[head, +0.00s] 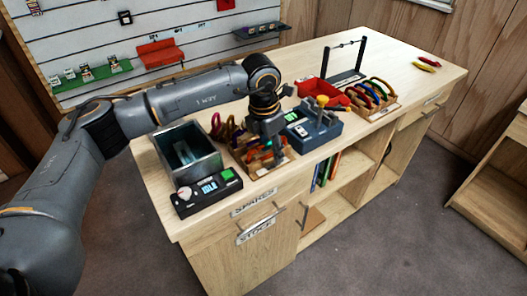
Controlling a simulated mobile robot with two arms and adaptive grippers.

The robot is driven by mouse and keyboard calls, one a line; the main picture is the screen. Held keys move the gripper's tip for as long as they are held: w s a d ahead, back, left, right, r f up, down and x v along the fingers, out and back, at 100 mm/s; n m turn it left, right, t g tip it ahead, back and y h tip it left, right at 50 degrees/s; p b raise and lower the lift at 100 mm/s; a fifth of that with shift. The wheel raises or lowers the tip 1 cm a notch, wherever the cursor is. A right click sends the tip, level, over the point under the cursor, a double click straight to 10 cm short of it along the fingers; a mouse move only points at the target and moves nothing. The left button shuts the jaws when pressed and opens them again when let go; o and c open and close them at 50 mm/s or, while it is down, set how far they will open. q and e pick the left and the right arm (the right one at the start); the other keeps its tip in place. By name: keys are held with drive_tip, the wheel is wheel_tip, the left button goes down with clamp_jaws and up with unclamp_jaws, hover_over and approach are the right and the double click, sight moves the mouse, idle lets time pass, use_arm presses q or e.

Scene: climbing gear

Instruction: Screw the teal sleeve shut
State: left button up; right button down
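My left arm reaches in from the left across the bench. My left gripper (272,148) points down over a wooden tray (247,168) near the bench's front edge. Orange and red gear (257,158) lies in this tray, partly hidden by the gripper. A small teal spot shows at the gripper's lower end; I cannot tell whether it is the sleeve or part of the gripper. No teal sleeve can be made out clearly. The fingers are too small and dark to tell open from shut. My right gripper is not in view.
A grey metal bin (165,143) and a black box with a lit display (190,204) stand left of the tray. A red bin (310,86) and ringed gear (374,94) are farther right. The bench's right end is mostly clear.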

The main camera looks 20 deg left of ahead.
sight(269, 142)
use_arm(q)
drive_tip(key=shift+r, duration=0.15)
drive_tip(key=shift+r+p, duration=0.65)
drive_tip(key=shift+r, duration=0.6)
drive_tip(key=shift+w+a, duration=0.45)
drive_tip(key=shift+a, duration=0.15)
drive_tip(key=shift+b, duration=0.3)
drive_tip(key=shift+w+f+b, duration=0.1)
drive_tip(key=shift+f+b, duration=1)
drive_tip(key=shift+f, duration=0.4)
drive_tip(key=shift+r, duration=0.1)
drive_tip(key=shift+s+d, duration=0.5)
drive_tip(key=shift+d, duration=0.2)
